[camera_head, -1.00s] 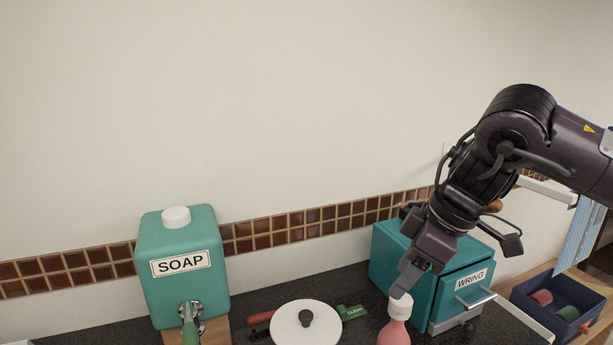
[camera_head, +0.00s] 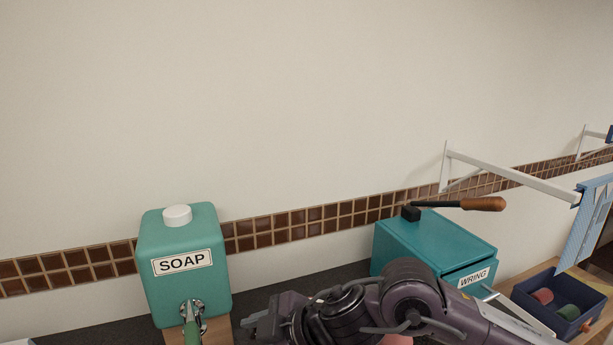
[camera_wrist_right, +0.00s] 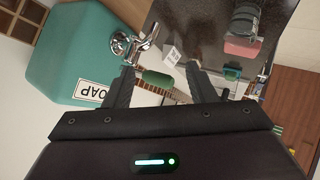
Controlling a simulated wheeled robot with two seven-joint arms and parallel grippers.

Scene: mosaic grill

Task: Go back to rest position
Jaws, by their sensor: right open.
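My right arm lies low across the front of the counter in the head view, with its gripper (camera_head: 262,322) pointing left toward the soap dispenser. In the right wrist view the two fingers of my right gripper (camera_wrist_right: 163,85) stand apart with nothing held between them. The teal soap dispenser (camera_head: 182,265) stands left of the gripper. Its metal tap (camera_head: 192,312) with a green handle is at its front, and the tap also shows beyond the fingers in the wrist view (camera_wrist_right: 135,45). My left gripper is not in view.
The teal wringer box (camera_head: 430,245) has a wooden-handled tool (camera_head: 455,205) on top. A dark blue bin (camera_head: 545,310) with coloured rolls stands at the right. A white wall bracket (camera_head: 510,175) and a blue cloth (camera_head: 585,225) hang there. The pink bottle is mostly hidden by my arm.

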